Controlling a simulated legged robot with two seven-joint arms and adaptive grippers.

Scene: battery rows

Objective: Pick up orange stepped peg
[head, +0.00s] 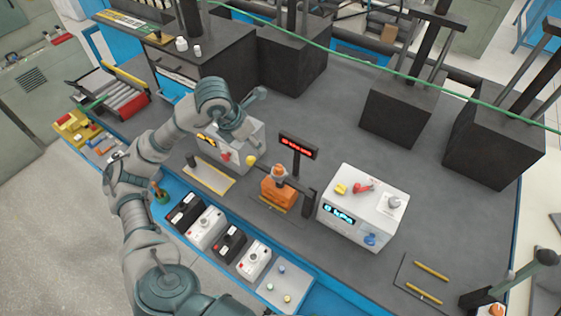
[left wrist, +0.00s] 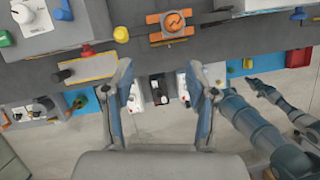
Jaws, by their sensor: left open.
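The orange stepped peg (head: 278,171) stands upright in an orange block (head: 277,192) near the middle of the bench. In the left wrist view, the peg (left wrist: 173,22) shows from above at the top, between the orange side pieces of its holder. My left gripper (head: 250,113) is raised over the bench, left of the peg in the head view. In the left wrist view the left gripper (left wrist: 159,78) has its two fingers spread with nothing between them. The peg is beyond the fingertips and apart from them.
A white instrument box (head: 345,222) stands right of the peg, and a dark post with a red display (head: 298,146) stands beside it. A yellow-edged plate (head: 208,178) lies to its left. Battery units (head: 205,228) line the front blue edge. Black blocks (head: 397,112) stand behind.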

